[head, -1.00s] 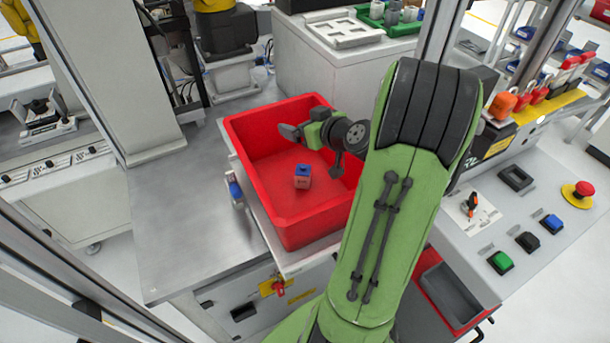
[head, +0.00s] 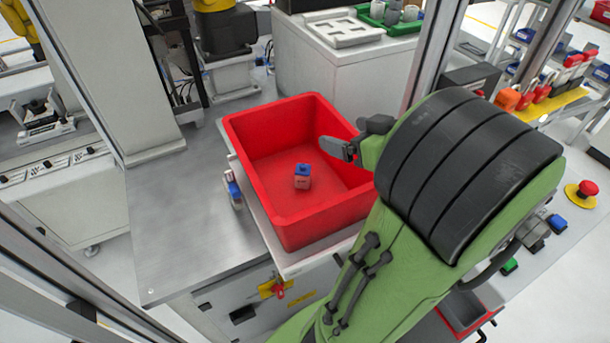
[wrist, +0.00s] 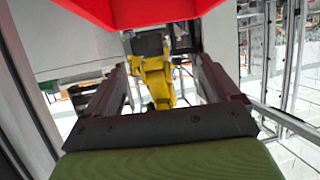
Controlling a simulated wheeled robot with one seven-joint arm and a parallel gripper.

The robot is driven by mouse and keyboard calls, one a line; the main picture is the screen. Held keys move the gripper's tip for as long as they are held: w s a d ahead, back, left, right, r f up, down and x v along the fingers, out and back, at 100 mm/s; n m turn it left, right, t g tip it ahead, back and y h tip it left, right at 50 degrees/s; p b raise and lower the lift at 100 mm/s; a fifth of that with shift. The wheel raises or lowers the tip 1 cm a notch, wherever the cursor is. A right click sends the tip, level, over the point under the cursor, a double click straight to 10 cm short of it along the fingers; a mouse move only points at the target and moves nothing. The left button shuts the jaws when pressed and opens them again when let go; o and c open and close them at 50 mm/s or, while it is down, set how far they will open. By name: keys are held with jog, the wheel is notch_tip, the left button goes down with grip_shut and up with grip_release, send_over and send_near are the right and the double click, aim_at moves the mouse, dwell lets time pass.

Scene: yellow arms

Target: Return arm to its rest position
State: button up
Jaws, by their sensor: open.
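My green arm (head: 420,220) fills the right half of the head view, its black-ribbed elbow large and near the camera. My gripper (head: 338,150) shows past the elbow, over the right side of the red bin, and is partly hidden by the arm. In the wrist view my gripper (wrist: 163,85) has its two dark fingers wide apart with nothing between them. The red bin (head: 290,228) stands on the grey bench. A small blue and red block (head: 303,177) sits inside on the bin floor, apart from my gripper.
A white pillar (head: 120,80) rises at the left. A control panel with a red stop button (head: 582,193) is at the right. A yellow machine (wrist: 155,80) appears beyond the fingers.

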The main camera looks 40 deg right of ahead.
dwell(0.4)
jog(key=w+a+f+n+g+y, duration=0.1)
jog(key=w+a+f+g+y, duration=0.1)
jog(key=a, duration=0.6)
jog(key=w+a+f+n+g+y, duration=0.1)
jog(key=w+a+f+g, duration=0.15)
jog(key=a, duration=0.45)
jog(key=s+a+g+h, duration=0.1)
jog(key=s+a+g, duration=0.2)
jog(key=s+a, duration=0.6)
jog(key=shift+s+a+r+m, duration=0.15)
jog(key=shift+s+r+m, duration=0.15)
jog(key=shift+s, duration=0.15)
